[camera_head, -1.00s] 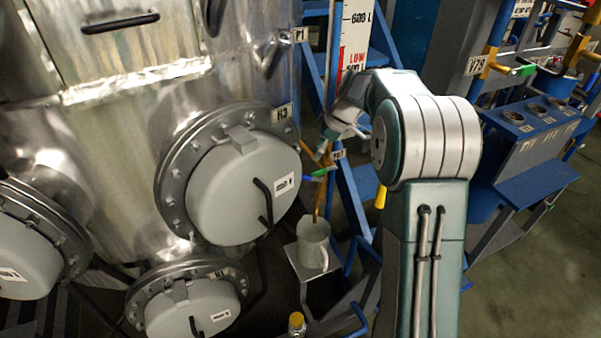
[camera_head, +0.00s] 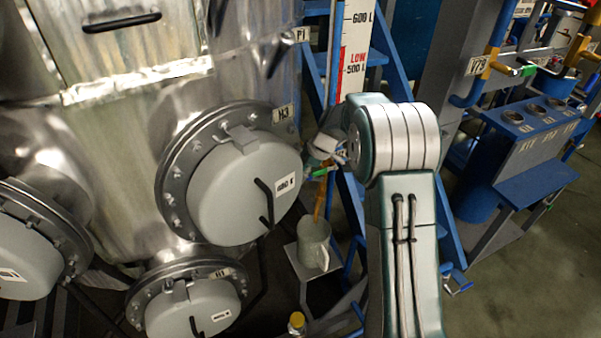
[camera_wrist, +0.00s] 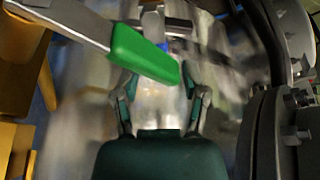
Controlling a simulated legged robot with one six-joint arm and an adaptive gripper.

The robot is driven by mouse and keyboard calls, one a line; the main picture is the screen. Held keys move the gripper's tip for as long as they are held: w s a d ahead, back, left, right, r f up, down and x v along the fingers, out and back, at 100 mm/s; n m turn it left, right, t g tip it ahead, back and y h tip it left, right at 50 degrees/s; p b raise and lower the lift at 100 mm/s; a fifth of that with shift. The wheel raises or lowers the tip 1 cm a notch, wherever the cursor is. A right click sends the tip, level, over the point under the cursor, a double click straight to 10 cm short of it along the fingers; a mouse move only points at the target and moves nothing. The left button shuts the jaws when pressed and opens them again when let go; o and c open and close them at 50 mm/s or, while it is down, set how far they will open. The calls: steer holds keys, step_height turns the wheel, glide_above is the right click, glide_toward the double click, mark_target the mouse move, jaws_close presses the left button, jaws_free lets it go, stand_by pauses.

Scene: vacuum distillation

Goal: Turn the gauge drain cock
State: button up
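The gauge drain cock has a green-gripped lever (camera_head: 320,172). It sits low on the gauge line, above an orange-brown drain pipe (camera_head: 319,203). In the wrist view the green grip (camera_wrist: 145,55) slants down to the right on a pale metal lever, across the picture just ahead of my fingers. My gripper (camera_wrist: 162,95) is open, with a finger on each side and the grip's lower end crossing between the tips in the picture. I cannot tell whether it touches. In the head view my gripper (camera_head: 328,155) is at the cock, its fingers too small to read.
A grey jug (camera_head: 313,245) stands on a small shelf under the pipe. The large vessel's flanged cover (camera_head: 240,190) is close on the left. A blue frame (camera_head: 352,205) stands behind my arm. A yellow-capped item (camera_head: 297,322) is below.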

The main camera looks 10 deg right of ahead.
jaws_close()
steer(key=shift+s, duration=0.1)
steer(key=s+n+g, duration=0.1)
steer(key=n, duration=0.3)
steer(key=s+n+g, duration=0.2)
steer(key=n, duration=0.2)
steer(key=s+n+g, duration=0.1)
steer(key=s+n, duration=0.1)
steer(key=n, duration=0.2)
steer(key=shift+d+f, duration=0.1)
steer(key=shift+d, duration=0.05)
steer(key=shift+g, duration=0.3)
stand_by(0.4)
steer(key=shift+o, duration=1.5)
jaws_free()
steer(key=shift+w, duration=0.1)
